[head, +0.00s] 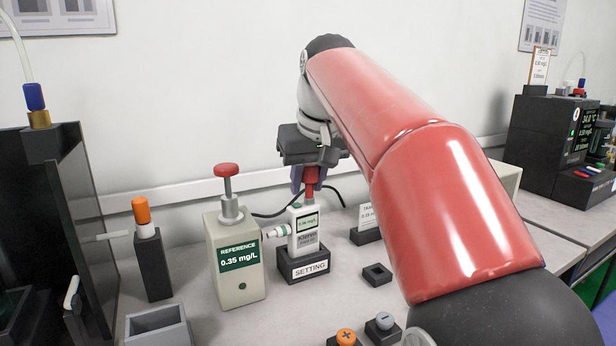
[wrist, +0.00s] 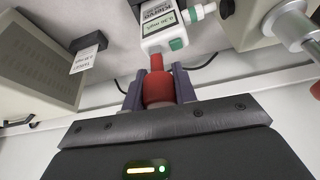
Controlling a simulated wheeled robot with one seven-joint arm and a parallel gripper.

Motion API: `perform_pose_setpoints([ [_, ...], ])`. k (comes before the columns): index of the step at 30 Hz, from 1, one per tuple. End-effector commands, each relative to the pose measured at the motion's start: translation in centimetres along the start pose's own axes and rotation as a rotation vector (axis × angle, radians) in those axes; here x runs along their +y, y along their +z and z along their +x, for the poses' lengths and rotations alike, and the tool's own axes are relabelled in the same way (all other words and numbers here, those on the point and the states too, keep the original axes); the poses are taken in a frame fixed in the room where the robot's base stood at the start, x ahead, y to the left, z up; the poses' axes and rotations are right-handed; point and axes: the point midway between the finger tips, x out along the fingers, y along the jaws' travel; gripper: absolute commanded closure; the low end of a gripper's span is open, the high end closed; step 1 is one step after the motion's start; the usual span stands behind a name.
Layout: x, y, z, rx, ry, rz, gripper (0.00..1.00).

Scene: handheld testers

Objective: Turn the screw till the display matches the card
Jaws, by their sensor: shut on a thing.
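A white handheld tester (head: 304,232) stands upright in a dark block labelled SETTING (head: 307,266). Its small green display (head: 308,222) seems to read 0.36 mg/L; it also shows upside down in the wrist view (wrist: 158,28). A white card (head: 368,214) in a black holder stands right of the tester; its top line starts "TAR", and its figure is too small to read surely. My gripper (head: 310,188) is shut on a red handle (wrist: 158,88) directly above the tester. The handle's narrower end meets the tester's top; the screw itself is hidden.
A cream box (head: 234,262) marked REFERENCE 0.35 mg/L, with a red knob, stands close left of the tester. An orange-topped tool (head: 141,212) stands in a black block farther left. A small black square holder (head: 377,274) lies front right. Two knobbed blocks stand at the front.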

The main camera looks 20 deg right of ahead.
Motion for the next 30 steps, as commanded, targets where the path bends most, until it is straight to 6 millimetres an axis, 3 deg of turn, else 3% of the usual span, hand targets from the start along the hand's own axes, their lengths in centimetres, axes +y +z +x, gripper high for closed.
perform_pose_setpoints([
  [9, -0.10, -0.01, -0.09, -0.002, -0.065, -0.156, 1.00],
  [23, -0.13, 0.00, -0.05, -0.001, -0.079, -0.190, 1.00],
  [30, -0.14, -0.01, -0.16, -0.002, -0.123, -0.295, 1.00],
])
